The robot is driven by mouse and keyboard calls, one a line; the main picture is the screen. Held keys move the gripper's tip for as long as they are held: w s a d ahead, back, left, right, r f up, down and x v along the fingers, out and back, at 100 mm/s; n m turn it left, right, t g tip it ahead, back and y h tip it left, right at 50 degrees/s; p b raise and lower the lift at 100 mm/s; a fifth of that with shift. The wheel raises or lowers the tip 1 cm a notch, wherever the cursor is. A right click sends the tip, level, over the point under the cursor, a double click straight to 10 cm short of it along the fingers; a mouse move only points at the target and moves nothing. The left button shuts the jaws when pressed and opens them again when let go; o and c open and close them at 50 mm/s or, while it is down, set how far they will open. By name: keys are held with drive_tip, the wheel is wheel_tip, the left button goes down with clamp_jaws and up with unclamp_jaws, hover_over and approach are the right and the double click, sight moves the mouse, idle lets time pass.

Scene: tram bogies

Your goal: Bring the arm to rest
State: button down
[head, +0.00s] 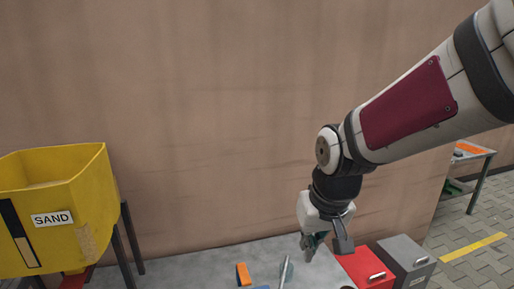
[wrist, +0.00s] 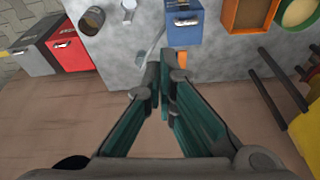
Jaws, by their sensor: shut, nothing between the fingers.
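My arm reaches in from the upper right of the head view, bent downward at the wrist. My gripper (head: 312,250) hangs over the grey table (head: 200,268), near its right part. In the wrist view my gripper (wrist: 163,75) shows both teal fingers with their tips together and nothing between them. The fingertips appear just short of a grey tool-like item (wrist: 150,42) and an orange block (wrist: 182,58) on the table. How high the gripper is above the tabletop is hard to tell.
A yellow SAND bin (head: 65,210) on dark legs stands at the left. A red box (head: 367,268) and a grey box (head: 407,260) stand at the right. A blue box (wrist: 183,22), an orange tray (wrist: 250,12) and a dark cup (wrist: 92,20) are on the table. A wall is behind.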

drive_tip(key=s+d+r+m+t, duration=0.1)
drive_tip(key=s+d+r, duration=0.3)
drive_tip(key=s, duration=0.4)
drive_tip(key=s+d+r+t, duration=0.1)
drive_tip(key=s+d+r, duration=0.2)
drive_tip(key=s, duration=0.5)
drive_tip(key=shift+s+d+r+m+h, duration=0.3)
drive_tip(key=shift+d+r+m+h, duration=0.1)
drive_tip(key=shift+d, duration=0.5)
drive_tip(key=shift+a, duration=0.1)
